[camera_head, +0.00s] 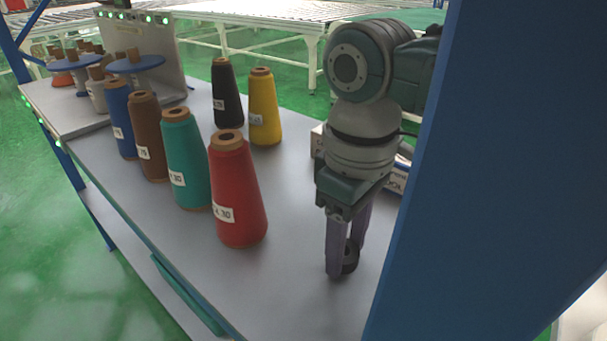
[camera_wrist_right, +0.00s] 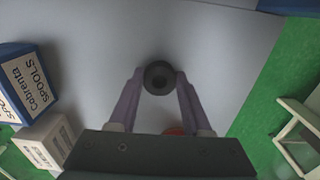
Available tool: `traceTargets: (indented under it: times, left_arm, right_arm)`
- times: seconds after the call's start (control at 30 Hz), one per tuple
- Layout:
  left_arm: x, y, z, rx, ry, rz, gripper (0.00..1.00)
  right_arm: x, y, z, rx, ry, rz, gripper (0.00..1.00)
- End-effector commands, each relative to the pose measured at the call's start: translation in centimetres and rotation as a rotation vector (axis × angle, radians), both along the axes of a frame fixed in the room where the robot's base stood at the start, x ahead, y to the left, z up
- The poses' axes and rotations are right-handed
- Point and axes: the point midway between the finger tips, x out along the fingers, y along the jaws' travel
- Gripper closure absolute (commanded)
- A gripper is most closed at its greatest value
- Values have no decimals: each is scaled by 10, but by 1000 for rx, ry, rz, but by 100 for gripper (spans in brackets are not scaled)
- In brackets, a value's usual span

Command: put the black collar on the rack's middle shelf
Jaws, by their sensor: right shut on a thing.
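The black collar (camera_head: 351,259) is a small dark ring low between the fingers of my right gripper (camera_head: 345,263), close over the grey tabletop. My right gripper points down and is shut on it. In the right wrist view the collar (camera_wrist_right: 159,77) shows its round face and centre hole between the two purple fingertips. I cannot tell whether it touches the tabletop. No rack shelf can be made out for certain. My left gripper is not in view.
The grey table (camera_head: 290,290) carries several thread cones, the red one (camera_head: 238,195) nearest my right gripper. A wide blue upright (camera_head: 500,170) fills the right side. A blue-and-white spools box (camera_wrist_right: 25,85) stands at the left in the right wrist view.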

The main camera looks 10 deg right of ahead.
Motion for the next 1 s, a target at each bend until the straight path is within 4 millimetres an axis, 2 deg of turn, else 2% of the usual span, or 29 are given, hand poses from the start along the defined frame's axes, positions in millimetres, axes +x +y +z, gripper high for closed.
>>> traceTargets:
  times: [0.23,0.27,0.5,0.77,0.87,1.0]
  left_arm:
    - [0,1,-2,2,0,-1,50]
    - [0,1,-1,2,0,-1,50]
    - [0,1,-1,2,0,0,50]
    - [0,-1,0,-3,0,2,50]
    - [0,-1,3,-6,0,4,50]
    - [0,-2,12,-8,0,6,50]
  right_arm:
    - [0,0,-3,0,0,0,100]
    - [0,0,-2,0,0,0,48]
    - [0,0,-2,0,0,0,21]
    - [0,0,0,0,0,0,21]
    - [0,0,9,1,0,1,21]
    - [1,1,36,2,-3,1,21]
